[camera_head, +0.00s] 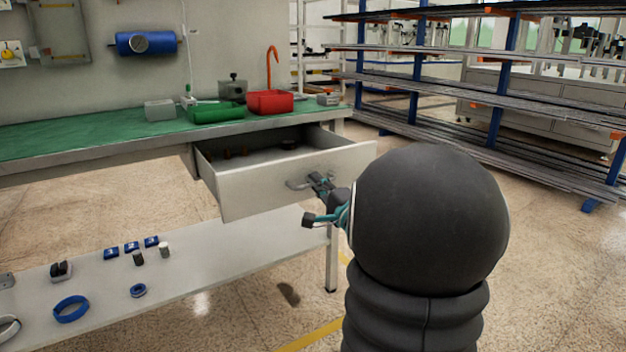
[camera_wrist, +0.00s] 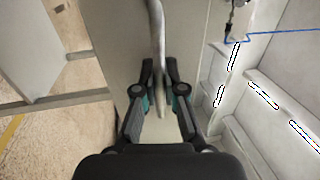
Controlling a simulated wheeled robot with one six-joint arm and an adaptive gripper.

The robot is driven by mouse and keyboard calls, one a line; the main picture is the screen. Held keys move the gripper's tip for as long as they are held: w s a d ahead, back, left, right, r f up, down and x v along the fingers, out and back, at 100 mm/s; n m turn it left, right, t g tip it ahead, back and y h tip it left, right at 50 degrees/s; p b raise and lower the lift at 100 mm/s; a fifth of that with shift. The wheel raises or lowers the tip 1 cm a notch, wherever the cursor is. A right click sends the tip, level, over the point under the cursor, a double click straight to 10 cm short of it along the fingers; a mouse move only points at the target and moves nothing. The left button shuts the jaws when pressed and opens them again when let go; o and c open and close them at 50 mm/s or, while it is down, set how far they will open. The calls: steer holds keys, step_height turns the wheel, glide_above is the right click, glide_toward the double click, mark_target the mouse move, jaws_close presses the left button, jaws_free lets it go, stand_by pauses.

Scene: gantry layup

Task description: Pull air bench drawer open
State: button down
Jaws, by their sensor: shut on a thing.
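The air bench drawer (camera_head: 270,190) is a pale grey drawer under the green-topped bench (camera_head: 80,142). It stands pulled out, with its inside and several small items showing. Its bar handle (camera_head: 298,184) is on the front face. My gripper (camera_head: 318,186) is at the handle, its fingers closed around it. In the wrist view the handle (camera_wrist: 157,40) runs down between the two fingertips of my gripper (camera_wrist: 159,75). My dark arm hides part of the floor to the right of the drawer.
A lower shelf (camera_head: 200,275) under the bench holds blue rings and small parts. A red bin (camera_head: 270,102) and a green bin (camera_head: 215,112) stand on the bench top. A rack of long bars (camera_head: 480,95) stands at the right. Open floor lies between the bench and rack.

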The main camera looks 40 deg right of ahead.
steer(key=c, duration=1.2)
jaws_free()
steer(key=shift+c, duration=0.2)
steer(key=shift+s, duration=0.1)
steer(key=s+f, duration=0.2)
steer(key=s, duration=0.9)
steer(key=shift+s+a, duration=0.2)
steer(key=shift+s, duration=0.15)
steer(key=shift+f, duration=0.1)
